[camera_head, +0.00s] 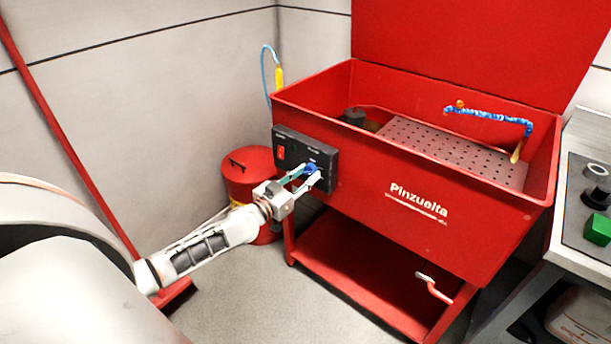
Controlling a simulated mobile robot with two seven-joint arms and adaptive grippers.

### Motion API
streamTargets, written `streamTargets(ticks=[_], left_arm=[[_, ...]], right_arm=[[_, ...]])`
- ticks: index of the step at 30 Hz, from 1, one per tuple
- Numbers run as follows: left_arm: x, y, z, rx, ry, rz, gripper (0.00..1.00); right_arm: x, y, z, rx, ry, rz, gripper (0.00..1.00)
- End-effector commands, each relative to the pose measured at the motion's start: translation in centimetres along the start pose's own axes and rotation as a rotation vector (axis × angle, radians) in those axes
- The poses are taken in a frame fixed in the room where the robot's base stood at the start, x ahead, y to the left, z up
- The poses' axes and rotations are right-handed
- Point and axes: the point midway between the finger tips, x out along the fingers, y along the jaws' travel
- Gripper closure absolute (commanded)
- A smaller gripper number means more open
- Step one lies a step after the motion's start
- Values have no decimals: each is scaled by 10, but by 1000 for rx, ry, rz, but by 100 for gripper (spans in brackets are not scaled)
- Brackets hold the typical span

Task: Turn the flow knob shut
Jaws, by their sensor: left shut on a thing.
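The flow knob (311,169) is a small blue knob on the black control panel (328,158), fixed to the front left of a red parts washer. My left gripper (307,173) is at the panel, shut on the blue knob with a finger on either side. The fingers hide part of the knob, and I cannot tell its turned position. A red switch (281,153) sits on the panel to the left of the knob. My right gripper is not in view.
The red washer basin (440,215) stands open with a perforated tray (450,150) and a blue hose (487,115). A red bin (245,172) stands left of it. A bench (590,180) with a green block is at the right. Floor in front is clear.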

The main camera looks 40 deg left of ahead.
Motion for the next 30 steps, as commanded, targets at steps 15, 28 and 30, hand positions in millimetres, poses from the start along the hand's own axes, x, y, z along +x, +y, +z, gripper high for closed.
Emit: streamTargets(ticks=[15, 28, 30], left_arm=[[0, 0, -2, -305, 1, 0, 92], [0, 1, -2, -707, 1, 0, 92], [0, 1, -1, -765, 1, 0, 92]], right_arm=[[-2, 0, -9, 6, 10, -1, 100], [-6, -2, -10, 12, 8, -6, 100], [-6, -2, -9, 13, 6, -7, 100]])
